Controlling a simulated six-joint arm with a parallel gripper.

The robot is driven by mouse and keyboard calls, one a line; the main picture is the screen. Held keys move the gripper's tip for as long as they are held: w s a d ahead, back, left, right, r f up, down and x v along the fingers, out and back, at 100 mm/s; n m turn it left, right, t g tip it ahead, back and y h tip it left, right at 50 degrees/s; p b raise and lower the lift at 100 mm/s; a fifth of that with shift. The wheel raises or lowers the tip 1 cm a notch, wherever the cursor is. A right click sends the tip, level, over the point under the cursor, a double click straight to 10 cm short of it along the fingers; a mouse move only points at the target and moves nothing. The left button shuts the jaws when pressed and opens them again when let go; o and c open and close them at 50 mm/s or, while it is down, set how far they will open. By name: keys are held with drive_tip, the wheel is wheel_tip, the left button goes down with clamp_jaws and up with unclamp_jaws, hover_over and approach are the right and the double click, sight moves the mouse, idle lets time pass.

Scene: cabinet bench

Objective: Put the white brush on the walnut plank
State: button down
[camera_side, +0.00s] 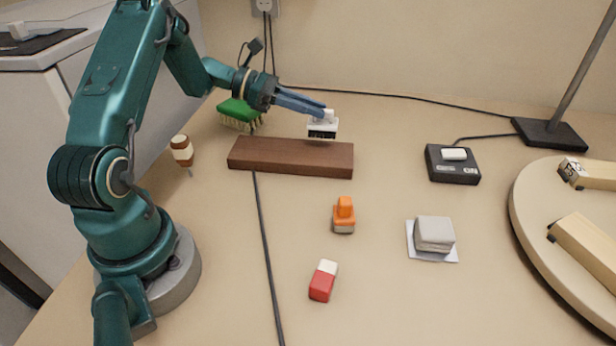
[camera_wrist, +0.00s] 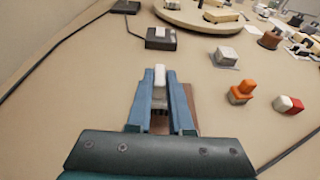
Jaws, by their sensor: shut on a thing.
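The white brush (camera_side: 322,128) has a white block body with dark bristles facing down. My gripper (camera_side: 318,112) is shut on its top and holds it above the far right part of the walnut plank. In the wrist view the brush (camera_wrist: 159,77) shows between the tips of my gripper (camera_wrist: 159,85). The walnut plank (camera_side: 290,157) is a long dark brown board lying flat on the bench. In the side view the bristles appear just above the plank's back edge, and I cannot tell the exact gap. In the wrist view my gripper mostly hides the plank (camera_wrist: 193,98).
A green brush (camera_side: 238,112) lies behind the plank's left end. A cable (camera_side: 262,220) runs past the plank.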

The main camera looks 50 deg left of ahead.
drive_tip(key=shift+f, duration=1.25)
drive_tip(key=shift+f, duration=0.15)
drive_tip(key=c, duration=0.8)
unclamp_jaws()
